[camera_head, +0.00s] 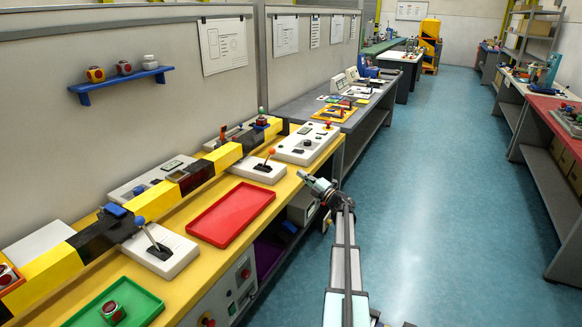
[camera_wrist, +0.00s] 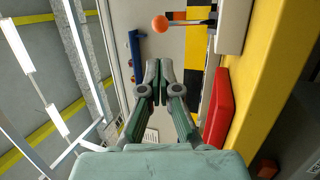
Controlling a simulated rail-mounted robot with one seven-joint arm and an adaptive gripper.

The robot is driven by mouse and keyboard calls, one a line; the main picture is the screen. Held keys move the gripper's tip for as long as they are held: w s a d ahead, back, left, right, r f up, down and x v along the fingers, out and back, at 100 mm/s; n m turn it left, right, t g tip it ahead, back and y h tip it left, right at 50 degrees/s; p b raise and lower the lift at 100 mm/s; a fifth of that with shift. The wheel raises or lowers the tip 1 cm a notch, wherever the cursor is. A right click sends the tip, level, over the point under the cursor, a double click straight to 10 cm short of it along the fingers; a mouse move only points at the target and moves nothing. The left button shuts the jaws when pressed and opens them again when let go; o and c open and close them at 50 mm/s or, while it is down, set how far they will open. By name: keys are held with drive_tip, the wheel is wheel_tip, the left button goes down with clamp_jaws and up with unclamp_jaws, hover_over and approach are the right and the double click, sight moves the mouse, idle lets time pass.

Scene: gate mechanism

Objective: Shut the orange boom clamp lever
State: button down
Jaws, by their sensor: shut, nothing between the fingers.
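The orange boom clamp lever (camera_head: 271,152) has a round orange knob on a dark stem. It stands up from a small white base (camera_head: 257,169) on the yellow bench, behind the red tray. In the wrist view, its orange knob (camera_wrist: 158,23) is near the top, beyond my fingertips, with the stem running right. My gripper (camera_head: 303,176) is in front of the lever, over the bench's front edge, apart from it. In the wrist view, my gripper's fingers (camera_wrist: 159,72) are together with nothing between them.
A red tray (camera_head: 232,213) lies on the yellow bench; it also shows in the wrist view (camera_wrist: 218,105). A white box with a grey-stemmed lever (camera_head: 158,250) stands left of it. A white control panel (camera_head: 306,143) stands right of the lever. The yellow-and-black boom (camera_head: 62,266) runs along the back.

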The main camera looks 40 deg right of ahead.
drive_tip(key=p, duration=0.4)
approach(268, 158)
drive_tip(key=w+r, duration=0.4)
drive_tip(key=r, duration=0.1)
drive_tip(key=shift+s+d+r, duration=0.1)
drive_tip(key=shift+s+d, duration=0.05)
drive_tip(key=shift+s, duration=0.05)
